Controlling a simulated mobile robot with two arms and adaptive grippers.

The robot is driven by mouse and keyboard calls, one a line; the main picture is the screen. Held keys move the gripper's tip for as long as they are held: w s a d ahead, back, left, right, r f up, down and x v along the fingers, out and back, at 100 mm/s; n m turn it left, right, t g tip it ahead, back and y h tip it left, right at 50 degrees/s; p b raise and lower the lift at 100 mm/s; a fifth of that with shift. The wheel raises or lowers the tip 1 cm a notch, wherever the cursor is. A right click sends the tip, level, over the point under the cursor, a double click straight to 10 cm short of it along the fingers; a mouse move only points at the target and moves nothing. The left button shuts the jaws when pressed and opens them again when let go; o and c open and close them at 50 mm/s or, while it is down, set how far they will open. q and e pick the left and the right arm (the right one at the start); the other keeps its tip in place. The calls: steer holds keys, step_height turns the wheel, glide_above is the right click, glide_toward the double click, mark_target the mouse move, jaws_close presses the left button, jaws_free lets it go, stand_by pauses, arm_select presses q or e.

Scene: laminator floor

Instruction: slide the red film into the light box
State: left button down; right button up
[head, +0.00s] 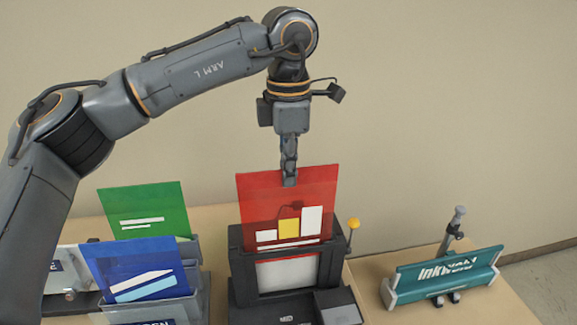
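The red film (262,208) is a translucent sheet with white and yellow blocks on it. It hangs nearly upright over the dark light box (240,285), which has a pale window (287,273) in its front. My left gripper (289,172) points down and is shut on the film's top edge. My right gripper is not in view.
A green film (150,205) and a blue film (130,262) stand in grey holders at the left. A yellow-knobbed lever (353,223) is at the box's right side. A teal roller-like device (445,275) lies further right, with bare table between.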

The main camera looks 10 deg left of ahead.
arm_select(q)
step_height(320, 180, down, 12)
steer(key=b, duration=0.8)
stand_by(0.5)
steer(key=shift+r, duration=0.15)
steer(key=c, duration=1.4)
jaws_free()
steer(key=shift+c, duration=0.2)
